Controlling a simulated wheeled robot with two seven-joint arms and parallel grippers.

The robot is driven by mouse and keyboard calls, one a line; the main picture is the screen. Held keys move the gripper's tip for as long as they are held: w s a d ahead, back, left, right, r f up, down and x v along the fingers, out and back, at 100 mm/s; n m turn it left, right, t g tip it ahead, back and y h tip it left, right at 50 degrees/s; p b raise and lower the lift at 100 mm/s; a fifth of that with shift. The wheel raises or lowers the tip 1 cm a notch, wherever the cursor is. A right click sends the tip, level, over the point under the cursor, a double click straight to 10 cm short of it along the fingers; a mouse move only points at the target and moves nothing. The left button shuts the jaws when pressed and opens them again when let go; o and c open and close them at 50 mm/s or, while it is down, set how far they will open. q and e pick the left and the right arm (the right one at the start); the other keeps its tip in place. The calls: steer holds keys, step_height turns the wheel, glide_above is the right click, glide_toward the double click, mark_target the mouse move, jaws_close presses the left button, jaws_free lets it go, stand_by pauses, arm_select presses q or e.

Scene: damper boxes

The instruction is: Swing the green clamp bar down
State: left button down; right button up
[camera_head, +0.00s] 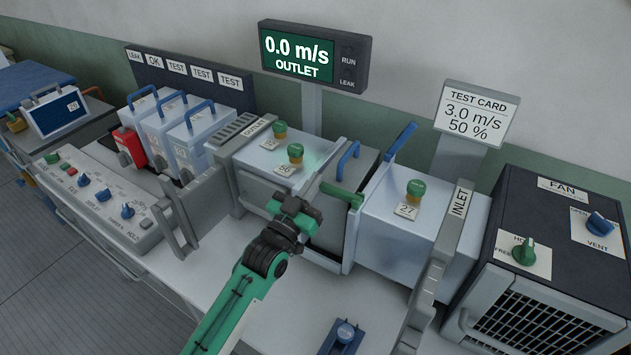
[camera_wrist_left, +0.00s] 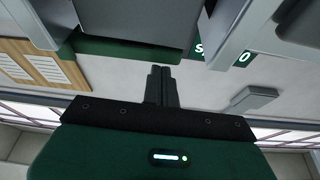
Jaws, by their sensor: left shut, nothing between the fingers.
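I cannot tell whether the fingers touch the bar. In the left wrist view the shut fingers (camera_wrist_left: 161,84) point up, toward a dark green strip (camera_wrist_left: 130,50) under a grey block. I cannot tell if that strip is the bar. My right gripper is out of view.
The box marked 27 (camera_head: 390,235) stands right, beside the INLET plate (camera_head: 459,200) and dark FAN unit (camera_head: 560,215). Several boxes with blue handles stand left, behind a knob panel (camera_head: 100,200). A blue latch piece (camera_head: 343,335) lies at the front. The display (camera_head: 313,55) reads 0.0 m/s.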

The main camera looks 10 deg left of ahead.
arm_select(q)
steer(key=shift+f+n, duration=0.35)
steer(key=shift+n, duration=0.15)
steer(key=shift+f, duration=0.1)
